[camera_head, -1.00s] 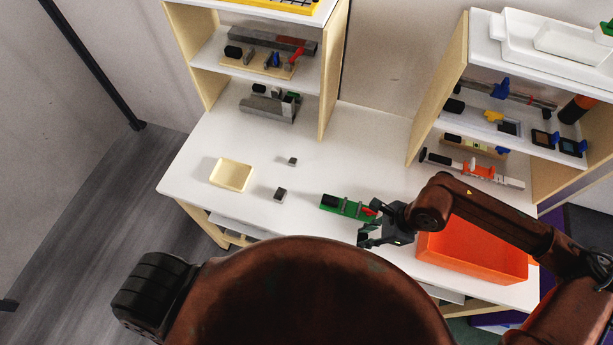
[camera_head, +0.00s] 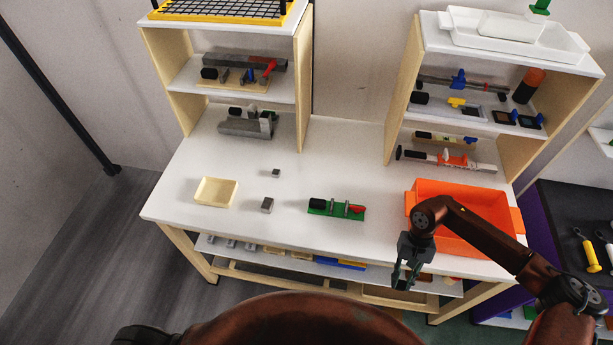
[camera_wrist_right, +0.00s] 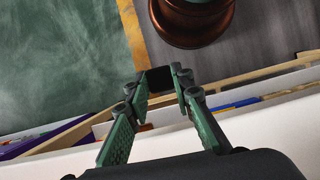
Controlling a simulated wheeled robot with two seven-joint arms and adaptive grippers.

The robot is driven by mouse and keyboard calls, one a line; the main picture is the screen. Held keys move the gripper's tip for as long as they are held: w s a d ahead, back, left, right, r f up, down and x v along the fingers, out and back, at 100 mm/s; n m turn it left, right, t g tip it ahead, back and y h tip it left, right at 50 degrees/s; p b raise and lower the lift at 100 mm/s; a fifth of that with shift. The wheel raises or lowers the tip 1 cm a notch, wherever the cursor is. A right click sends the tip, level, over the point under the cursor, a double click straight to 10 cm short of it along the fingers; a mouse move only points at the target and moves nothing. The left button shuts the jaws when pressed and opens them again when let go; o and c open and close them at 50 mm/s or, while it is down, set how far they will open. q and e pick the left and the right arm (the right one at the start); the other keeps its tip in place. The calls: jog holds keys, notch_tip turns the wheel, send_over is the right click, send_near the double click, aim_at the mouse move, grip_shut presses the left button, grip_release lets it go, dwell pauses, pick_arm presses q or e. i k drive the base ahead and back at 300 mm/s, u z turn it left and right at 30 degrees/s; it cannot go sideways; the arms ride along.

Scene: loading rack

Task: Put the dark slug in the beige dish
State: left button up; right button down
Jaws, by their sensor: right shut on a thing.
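The beige dish (camera_head: 215,193) is a shallow, empty rectangular tray at the left of the white table. My right gripper (camera_head: 403,282) is in front of the table's front edge, below the orange bin and well to the right of the dish. In the right wrist view its fingers (camera_wrist_right: 160,85) are shut on a small dark block, apparently the dark slug (camera_wrist_right: 160,78). In the head view the held piece cannot be made out against the dark fingers. Two small grey blocks stand to the right of the dish, one nearer (camera_head: 267,205) and one farther (camera_head: 276,173). My left gripper is not in view.
A green fixture (camera_head: 350,211) with black and red parts lies at the table's front middle. An orange bin (camera_head: 440,186) stands to its right, partly behind my right arm. Two shelf units stand at the back (camera_head: 302,100) and right (camera_head: 403,110). The table between them is mostly clear.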

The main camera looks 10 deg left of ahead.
aim_at(217, 193)
jog(key=z, duration=2.6)
jog(key=k, duration=2.65)
jog(key=u, duration=2.6)
jog(key=i, duration=0.3)
jog(key=z, duration=0.1)
